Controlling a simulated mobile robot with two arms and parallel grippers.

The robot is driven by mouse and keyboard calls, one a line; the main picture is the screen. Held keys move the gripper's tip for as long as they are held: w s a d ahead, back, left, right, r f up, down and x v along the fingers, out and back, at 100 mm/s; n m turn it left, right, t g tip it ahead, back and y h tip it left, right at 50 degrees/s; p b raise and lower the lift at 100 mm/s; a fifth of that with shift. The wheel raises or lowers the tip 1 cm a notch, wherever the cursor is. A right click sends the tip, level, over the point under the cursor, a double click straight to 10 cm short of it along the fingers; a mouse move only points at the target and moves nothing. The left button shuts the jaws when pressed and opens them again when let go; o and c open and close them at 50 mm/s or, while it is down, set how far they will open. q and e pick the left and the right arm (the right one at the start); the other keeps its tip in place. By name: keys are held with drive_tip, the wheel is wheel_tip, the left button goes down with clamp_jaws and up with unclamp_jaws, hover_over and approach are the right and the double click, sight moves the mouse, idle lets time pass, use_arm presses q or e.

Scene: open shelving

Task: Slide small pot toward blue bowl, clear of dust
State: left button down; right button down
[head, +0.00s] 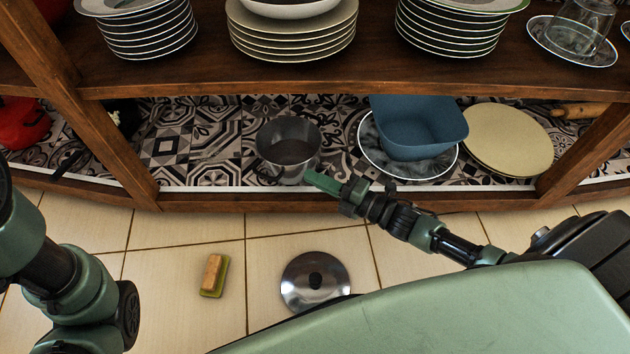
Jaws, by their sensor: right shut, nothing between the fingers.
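Dust cannot be told clearly from the black-and-white pattern. My left arm shows at the left edge, but its gripper is not visible.
Cream plates (510,140) lie right of the bowl. Wooden posts (105,150) divide the shelf, and stacked plates (292,35) stand above. The shelf left of the pot is mostly clear. A metal lid (300,268) and a sponge (214,276) lie on the floor.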

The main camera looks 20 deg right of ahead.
drive_tip(key=shift+w+d, duration=0.1)
drive_tip(key=shift+w, duration=0.35)
drive_tip(key=shift+r, duration=0.1)
drive_tip(key=shift+w+d+r, duration=0.1)
drive_tip(key=shift+w, duration=0.7)
